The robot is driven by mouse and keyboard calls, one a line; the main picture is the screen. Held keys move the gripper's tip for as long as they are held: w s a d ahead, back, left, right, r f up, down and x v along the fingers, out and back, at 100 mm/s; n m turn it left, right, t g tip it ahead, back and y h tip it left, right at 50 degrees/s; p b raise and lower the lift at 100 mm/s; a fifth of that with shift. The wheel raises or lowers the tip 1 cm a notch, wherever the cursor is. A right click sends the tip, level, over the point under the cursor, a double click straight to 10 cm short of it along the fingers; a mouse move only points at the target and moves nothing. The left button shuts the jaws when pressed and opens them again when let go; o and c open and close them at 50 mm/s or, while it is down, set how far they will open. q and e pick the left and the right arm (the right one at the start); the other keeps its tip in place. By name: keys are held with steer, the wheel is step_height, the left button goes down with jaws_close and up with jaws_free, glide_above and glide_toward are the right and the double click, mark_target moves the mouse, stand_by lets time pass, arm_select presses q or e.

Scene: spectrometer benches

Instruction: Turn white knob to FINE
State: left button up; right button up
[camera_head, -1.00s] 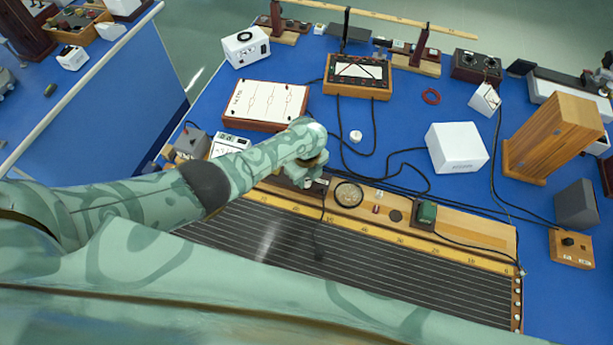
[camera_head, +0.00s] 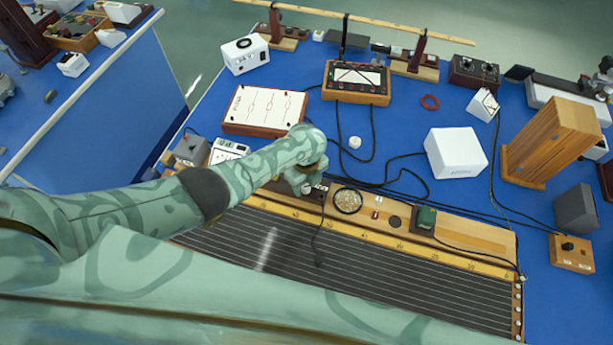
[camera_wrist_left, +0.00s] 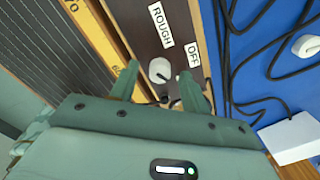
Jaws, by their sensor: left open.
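The white knob (camera_wrist_left: 160,70) sits on a dark brown switch box (camera_wrist_left: 146,32) with white labels reading ROUGH (camera_wrist_left: 160,25) and OFF (camera_wrist_left: 193,50). No FINE label shows; the gripper hides part of the box. My left gripper (camera_wrist_left: 161,78) is open, with one finger on each side of the knob in the left wrist view. I cannot tell whether either finger touches it. In the head view my left gripper (camera_head: 307,185) is over the dark switch box (camera_head: 284,187) at the back edge of the ruled board. My right gripper is out of view.
A black cable (camera_head: 322,218) runs from the switch box across the striped board (camera_head: 350,262). Behind are a white-topped panel (camera_head: 264,108), a white box (camera_head: 455,153) and loose cables on the blue bench.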

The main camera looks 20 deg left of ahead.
mark_target(306, 187)
arm_select(q)
step_height(306, 187, up, 16)
steer(key=p, duration=0.7)
steer(key=shift+p, duration=0.3)
